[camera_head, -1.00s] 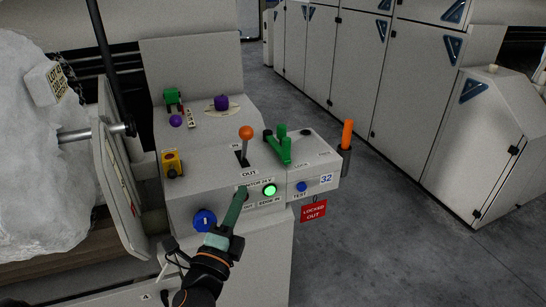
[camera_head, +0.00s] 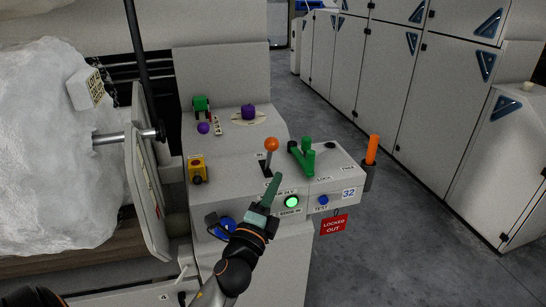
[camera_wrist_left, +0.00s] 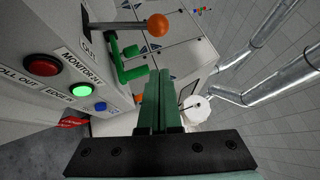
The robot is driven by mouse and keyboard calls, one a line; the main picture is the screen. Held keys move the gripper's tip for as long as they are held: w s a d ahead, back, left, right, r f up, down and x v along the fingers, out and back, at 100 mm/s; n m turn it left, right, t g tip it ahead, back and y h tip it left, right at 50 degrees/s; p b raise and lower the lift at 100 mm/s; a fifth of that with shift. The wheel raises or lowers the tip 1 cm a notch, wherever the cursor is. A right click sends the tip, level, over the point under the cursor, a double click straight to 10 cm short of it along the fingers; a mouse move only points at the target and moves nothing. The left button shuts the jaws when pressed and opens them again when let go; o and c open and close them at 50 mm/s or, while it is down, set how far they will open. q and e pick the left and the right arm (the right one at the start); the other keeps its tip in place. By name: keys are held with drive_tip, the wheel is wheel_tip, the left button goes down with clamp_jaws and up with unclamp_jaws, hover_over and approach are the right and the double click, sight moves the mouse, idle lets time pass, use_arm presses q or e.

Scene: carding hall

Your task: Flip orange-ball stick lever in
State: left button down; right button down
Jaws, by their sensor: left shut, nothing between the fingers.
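The orange-ball stick lever (camera_head: 271,144) stands up from a dark slot in the top of the light grey control box. Its thin shaft looks close to upright in the head view. In the left wrist view the orange ball (camera_wrist_left: 157,26) is beyond the fingertips, with the shaft running left from it, near an OUT label (camera_wrist_left: 88,48). My left gripper (camera_head: 278,177) is shut and empty, its green fingers just in front of and below the lever, apart from the ball. The fingers (camera_wrist_left: 160,75) are pressed together in the left wrist view. My right gripper is out of view.
A green lever (camera_head: 304,158) stands close right of the orange one. An orange stick (camera_head: 372,149) in a dark holder and a red LOCKED OUT tag (camera_head: 333,225) are at right.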

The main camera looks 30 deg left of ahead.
sight(269, 156)
use_arm(q)
drive_tip(key=w+a+r+p, duration=0.1)
drive_tip(key=w+a+r, duration=0.1)
drive_tip(key=w+a, duration=0.2)
drive_tip(key=shift+w, duration=0.65)
